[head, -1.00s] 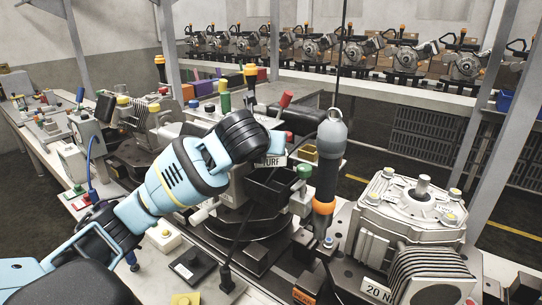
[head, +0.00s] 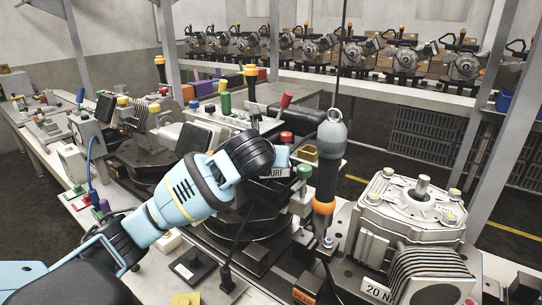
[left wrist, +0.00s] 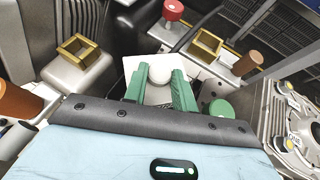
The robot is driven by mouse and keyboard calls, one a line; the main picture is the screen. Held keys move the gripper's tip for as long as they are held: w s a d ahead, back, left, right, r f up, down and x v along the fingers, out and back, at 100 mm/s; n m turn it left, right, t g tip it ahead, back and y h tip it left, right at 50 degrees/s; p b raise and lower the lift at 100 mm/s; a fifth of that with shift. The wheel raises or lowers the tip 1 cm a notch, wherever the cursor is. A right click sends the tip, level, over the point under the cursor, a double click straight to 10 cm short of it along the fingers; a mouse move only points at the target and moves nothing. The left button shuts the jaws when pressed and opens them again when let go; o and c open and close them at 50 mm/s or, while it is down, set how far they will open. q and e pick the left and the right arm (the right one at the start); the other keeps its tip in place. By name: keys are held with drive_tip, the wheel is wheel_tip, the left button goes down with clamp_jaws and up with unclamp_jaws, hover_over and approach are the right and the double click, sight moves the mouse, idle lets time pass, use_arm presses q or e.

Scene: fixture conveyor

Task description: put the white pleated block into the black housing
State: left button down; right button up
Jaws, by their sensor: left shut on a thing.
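In the head view my left gripper (head: 281,158) points down and right over the work station. The black housing (head: 262,199) lies directly under the block. Its opening is largely covered, so I cannot tell whether the block's lower edge is inside. The pleats are not clearly visible. My right gripper is not in view.
A hanging black and orange tool (head: 327,175) is close on the right of my gripper. A grey gearbox (head: 410,215) stands further right. Red (head: 286,138) and green (head: 304,171) buttons and a yellow square frame (head: 309,153) are nearby.

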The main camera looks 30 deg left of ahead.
use_arm(q)
drive_tip(key=shift+f, duration=0.55)
drive_tip(key=c, duration=1.1)
unclamp_jaws()
drive_tip(key=shift+r, duration=0.1)
drive_tip(key=shift+r, duration=0.35)
drive_tip(key=v, duration=1.2)
drive_tip(key=shift+r, duration=0.2)
